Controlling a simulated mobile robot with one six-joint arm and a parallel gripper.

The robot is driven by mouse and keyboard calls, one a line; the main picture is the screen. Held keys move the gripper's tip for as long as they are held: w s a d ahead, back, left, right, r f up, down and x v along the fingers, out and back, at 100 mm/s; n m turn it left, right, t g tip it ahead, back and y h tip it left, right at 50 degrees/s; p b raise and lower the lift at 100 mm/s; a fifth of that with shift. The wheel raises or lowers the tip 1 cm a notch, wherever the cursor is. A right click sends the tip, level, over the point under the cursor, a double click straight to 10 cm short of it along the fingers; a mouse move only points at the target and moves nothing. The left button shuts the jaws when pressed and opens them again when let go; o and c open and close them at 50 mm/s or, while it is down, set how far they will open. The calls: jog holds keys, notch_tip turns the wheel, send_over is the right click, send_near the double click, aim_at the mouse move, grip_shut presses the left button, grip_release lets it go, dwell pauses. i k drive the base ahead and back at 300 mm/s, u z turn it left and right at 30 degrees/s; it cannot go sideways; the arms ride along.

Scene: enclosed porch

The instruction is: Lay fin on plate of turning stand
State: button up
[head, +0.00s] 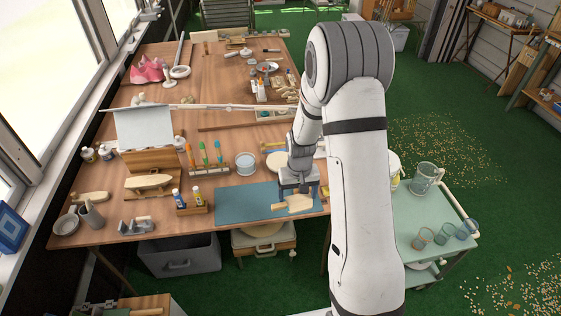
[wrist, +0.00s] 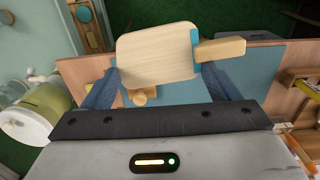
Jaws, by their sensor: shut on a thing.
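My gripper (head: 298,188) points down over the front edge of the table. It is shut on a flat, pale wooden piece, the fin (head: 299,202), held above the blue mat (head: 240,203). In the wrist view the fin (wrist: 155,52) lies between the two fingers of my gripper (wrist: 160,73), with its broad face towards the camera. A pale round disc (head: 275,160) on the table behind the mat, partly hidden by my arm, may be the plate of the turning stand. I cannot tell for sure.
A bottle rack (head: 193,206), a clear tub (head: 246,163) and a brush holder (head: 208,170) stand left of my gripper. A cart with glasses (head: 424,238) is at right. The mat's left part is bare.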

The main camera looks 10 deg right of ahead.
aim_at(280, 160)
jog(key=z, duration=0.05)
jog(key=i, duration=1)
